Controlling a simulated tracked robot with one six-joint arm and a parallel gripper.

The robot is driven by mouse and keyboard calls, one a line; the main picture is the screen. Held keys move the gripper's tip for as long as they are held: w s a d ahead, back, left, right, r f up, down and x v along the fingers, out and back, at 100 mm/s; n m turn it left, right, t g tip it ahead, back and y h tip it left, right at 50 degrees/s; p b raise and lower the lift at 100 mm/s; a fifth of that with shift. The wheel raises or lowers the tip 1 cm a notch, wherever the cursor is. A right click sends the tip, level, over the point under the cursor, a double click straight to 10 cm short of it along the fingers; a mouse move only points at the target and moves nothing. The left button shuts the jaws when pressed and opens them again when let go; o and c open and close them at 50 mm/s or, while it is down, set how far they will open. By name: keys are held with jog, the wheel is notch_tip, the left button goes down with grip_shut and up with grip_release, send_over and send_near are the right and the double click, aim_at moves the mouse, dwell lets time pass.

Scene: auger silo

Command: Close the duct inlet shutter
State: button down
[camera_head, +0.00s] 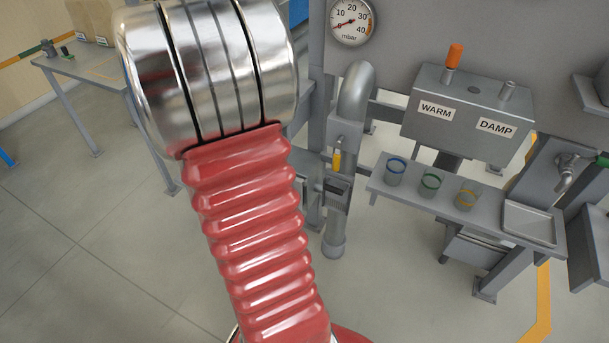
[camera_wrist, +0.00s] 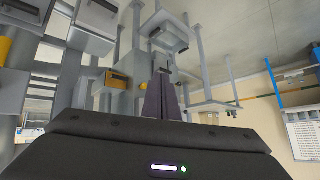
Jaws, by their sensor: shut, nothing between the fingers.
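A grey duct (camera_head: 334,238) with a bent top pipe (camera_head: 357,92) stands right of my arm in the head view. A small yellow handle (camera_head: 337,161) sits upright on its front, above a dark slotted bracket. I cannot tell for sure which part is the shutter, or how far it is open. In the wrist view, my gripper (camera_wrist: 161,88) shows as two dark fingers closed together, with nothing between them. Grey framed boxes lie beyond the fingertips, and a yellow-fronted part (camera_wrist: 118,80) is just left of them. My gripper is hidden in the head view.
A shelf with several banded cups (camera_head: 430,184) and a tray (camera_head: 529,223) stands right of the duct. Above it is a grey box labelled WARM and DAMP (camera_head: 465,112). A pressure gauge (camera_head: 351,22) is on the panel. Open floor (camera_head: 100,255) lies at left.

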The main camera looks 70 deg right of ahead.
jog(key=s+d+f+m+g+h, duration=0.1)
jog(key=s+d+f+m+g, duration=0.1)
jog(key=s+d+f, duration=0.3)
jog(key=s+d+f+m+g+h, duration=0.1)
jog(key=s+d+f, duration=0.4)
jog(key=s, duration=0.7)
jog(key=s+d+f+m+g+h, duration=0.2)
jog(key=s+d+f+m+g, duration=0.1)
jog(key=s, duration=0.5)
notch_tip(320, 180, down, 2)
jog(key=d+g, duration=0.1)
jog(key=d, duration=0.2)
jog(key=shift+s+m, duration=0.3)
send_over(332, 189)
jog(key=a, duration=0.3)
notch_tip(332, 189, down, 7)
jog(key=shift+s+d+f, duration=0.1)
jog(key=shift+d+f, duration=0.05)
jog(key=shift+f, duration=0.45)
jog(key=shift+s+d+f, duration=0.1)
jog(key=shift+d+f, duration=0.05)
jog(key=shift+f, duration=0.45)
jog(key=shift+s+f, duration=0.1)
